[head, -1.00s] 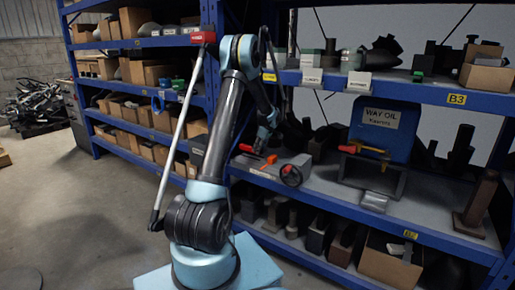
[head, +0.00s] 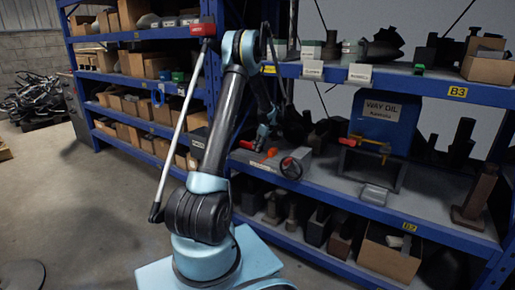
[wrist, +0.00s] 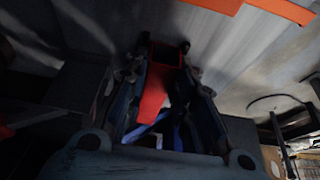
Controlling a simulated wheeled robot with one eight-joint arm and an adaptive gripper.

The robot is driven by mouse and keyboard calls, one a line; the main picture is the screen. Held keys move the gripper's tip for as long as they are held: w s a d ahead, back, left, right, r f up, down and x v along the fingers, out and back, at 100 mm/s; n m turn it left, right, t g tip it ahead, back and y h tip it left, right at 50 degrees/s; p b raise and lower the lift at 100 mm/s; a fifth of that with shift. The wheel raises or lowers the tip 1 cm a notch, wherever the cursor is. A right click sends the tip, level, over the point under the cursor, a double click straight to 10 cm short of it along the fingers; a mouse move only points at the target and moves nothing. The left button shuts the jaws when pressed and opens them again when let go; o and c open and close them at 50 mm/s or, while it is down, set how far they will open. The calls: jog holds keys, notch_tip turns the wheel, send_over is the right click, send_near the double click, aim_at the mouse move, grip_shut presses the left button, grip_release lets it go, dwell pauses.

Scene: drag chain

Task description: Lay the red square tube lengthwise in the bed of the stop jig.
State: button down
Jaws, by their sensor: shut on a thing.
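The red square tube (wrist: 155,92) is between my gripper's fingers in the wrist view. Its open square end faces the far side, touching or close to a grey surface. My gripper (wrist: 152,75) is shut on it. In the head view my gripper (head: 261,142) is low over the middle shelf, small and partly hidden by my arm. A red-orange piece (head: 271,152) shows beside it; I cannot tell whether it is the tube. A grey block with a black handwheel (head: 291,166) stands just right of the gripper. I cannot clearly make out the jig's bed.
A blue WAY OIL container (head: 384,115) stands at the right, behind a dark frame with an orange-yellow handle (head: 372,146). An orange bar (wrist: 285,9) crosses the wrist view's upper right. The upper shelf (head: 420,85) overhangs. Dark parts crowd the shelf's back.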

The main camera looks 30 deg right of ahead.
jog(key=c, duration=1.2)
grip_release()
jog(key=shift+c, duration=0.2)
jog(key=v, duration=0.7)
jog(key=shift+r, duration=0.15)
jog(key=shift+a, duration=0.1)
